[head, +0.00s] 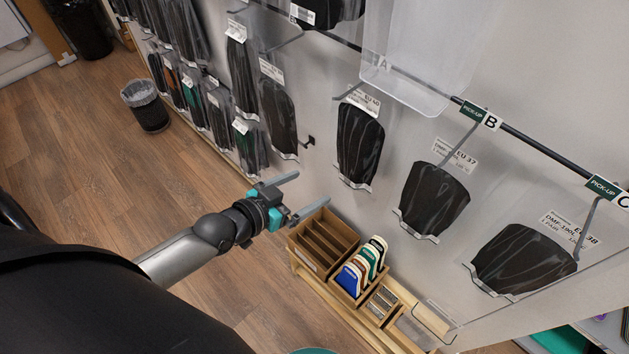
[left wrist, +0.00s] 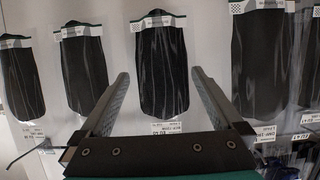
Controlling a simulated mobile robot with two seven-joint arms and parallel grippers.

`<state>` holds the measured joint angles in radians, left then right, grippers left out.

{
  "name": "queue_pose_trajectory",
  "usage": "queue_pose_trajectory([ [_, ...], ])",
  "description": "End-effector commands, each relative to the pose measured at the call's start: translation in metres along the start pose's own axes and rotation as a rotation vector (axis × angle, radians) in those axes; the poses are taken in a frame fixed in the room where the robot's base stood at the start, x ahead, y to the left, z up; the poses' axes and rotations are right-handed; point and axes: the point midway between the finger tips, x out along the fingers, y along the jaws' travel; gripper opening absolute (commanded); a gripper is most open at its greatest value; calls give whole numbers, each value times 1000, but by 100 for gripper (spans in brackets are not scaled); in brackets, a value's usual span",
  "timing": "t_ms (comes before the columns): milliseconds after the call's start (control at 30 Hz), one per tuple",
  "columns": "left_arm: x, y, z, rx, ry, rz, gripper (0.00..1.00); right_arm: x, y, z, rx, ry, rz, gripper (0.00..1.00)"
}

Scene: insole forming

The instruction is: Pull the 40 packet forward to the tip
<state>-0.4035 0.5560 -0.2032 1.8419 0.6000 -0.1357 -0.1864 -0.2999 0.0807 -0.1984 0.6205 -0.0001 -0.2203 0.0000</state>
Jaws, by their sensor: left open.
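The 40 packet (head: 360,145) is a clear bag with a dark insole pair. It hangs from a hook below the rail at upper middle; its small white label seems to read EU 40. My left gripper (head: 313,190) is open and empty, below and left of this packet in the head view and apart from the wall. In the left wrist view, a dark packet (left wrist: 162,65) shows upside down beyond and between the open fingers (left wrist: 160,74). Its label is too small to read surely, so I cannot tell if it is the 40 packet. My right gripper is out of view.
An EU 37 packet (head: 434,200) and an EU 38 packet (head: 525,260) hang to the right. Another packet (head: 279,118) hangs left. A wooden organiser (head: 323,245) with coloured samples stands below. A clear plastic bin (head: 415,55) is above. A waste bin (head: 146,108) stands on open floor.

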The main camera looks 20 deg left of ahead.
Motion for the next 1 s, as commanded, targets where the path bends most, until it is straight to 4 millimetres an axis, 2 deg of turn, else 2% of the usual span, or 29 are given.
queue_pose_trajectory([
  [167, 17, -1, 0, -1, 2, -1, 100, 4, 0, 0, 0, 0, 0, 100],
  [800, 120, 0, 1, -1, 1, 0, 100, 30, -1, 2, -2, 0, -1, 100],
  [1000, 142, 0, 1, -1, 0, 0, 100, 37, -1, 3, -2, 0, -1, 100],
])
